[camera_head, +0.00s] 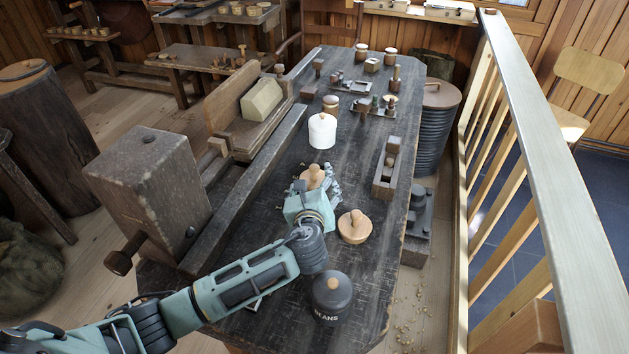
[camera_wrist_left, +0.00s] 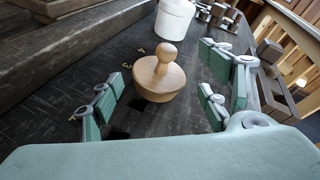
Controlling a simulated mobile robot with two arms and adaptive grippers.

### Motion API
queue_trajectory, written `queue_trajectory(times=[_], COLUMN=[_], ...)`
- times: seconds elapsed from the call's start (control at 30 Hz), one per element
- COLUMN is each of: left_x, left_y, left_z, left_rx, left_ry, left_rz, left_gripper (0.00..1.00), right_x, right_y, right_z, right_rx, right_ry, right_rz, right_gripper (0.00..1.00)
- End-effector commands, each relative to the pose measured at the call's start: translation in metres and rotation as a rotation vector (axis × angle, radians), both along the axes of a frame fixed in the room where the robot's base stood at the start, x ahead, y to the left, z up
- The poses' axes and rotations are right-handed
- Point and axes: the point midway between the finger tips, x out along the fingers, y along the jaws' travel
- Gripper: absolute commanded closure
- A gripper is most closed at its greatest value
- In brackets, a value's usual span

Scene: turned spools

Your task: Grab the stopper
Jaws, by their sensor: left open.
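The stopper (camera_head: 312,175), a light wooden disc with a round knob, stands upright on the dark bench. It also shows in the left wrist view (camera_wrist_left: 160,78), between the spread fingers. My left gripper (camera_head: 318,185) is open around it, with visible gaps between fingers and wood in the wrist view. The gripper partly hides the stopper's lower part in the head view. A second wooden round piece with a knob (camera_head: 354,227) lies on the bench to the right of my left wrist. My right gripper is not in view.
A white jar (camera_head: 322,132) stands just beyond the stopper. A dark canister marked BEANS (camera_head: 332,295) stands near my left forearm. A long wooden beam (camera_head: 245,190) runs along the bench's left side, and a slotted wooden block (camera_head: 387,168) sits at the right edge.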

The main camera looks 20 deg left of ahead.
Motion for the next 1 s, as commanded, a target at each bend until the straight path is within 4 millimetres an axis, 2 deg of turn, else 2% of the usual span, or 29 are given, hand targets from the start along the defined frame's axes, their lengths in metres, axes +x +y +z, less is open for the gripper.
queue_trajectory(times=[0.13, 0.3, 0.6, 1.0], left_x=[0.019, 0.035, 0.038, 0.038], left_y=[0.011, 0.014, 0.014, 0.015], left_z=[-0.008, -0.014, -0.015, -0.015], left_rx=[0.002, -0.001, -0.002, 0.000], left_ry=[0.001, 0.001, 0.002, 0.003], left_rz=[0.003, 0.002, 0.000, 0.001], left_gripper=[0.30, 0.30, 0.31, 0.66], right_x=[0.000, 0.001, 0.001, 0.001], right_y=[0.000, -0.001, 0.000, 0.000], right_z=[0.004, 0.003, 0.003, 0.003], right_rx=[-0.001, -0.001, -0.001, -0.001], right_ry=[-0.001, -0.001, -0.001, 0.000], right_rz=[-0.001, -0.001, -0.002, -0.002], right_gripper=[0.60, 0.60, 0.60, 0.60])
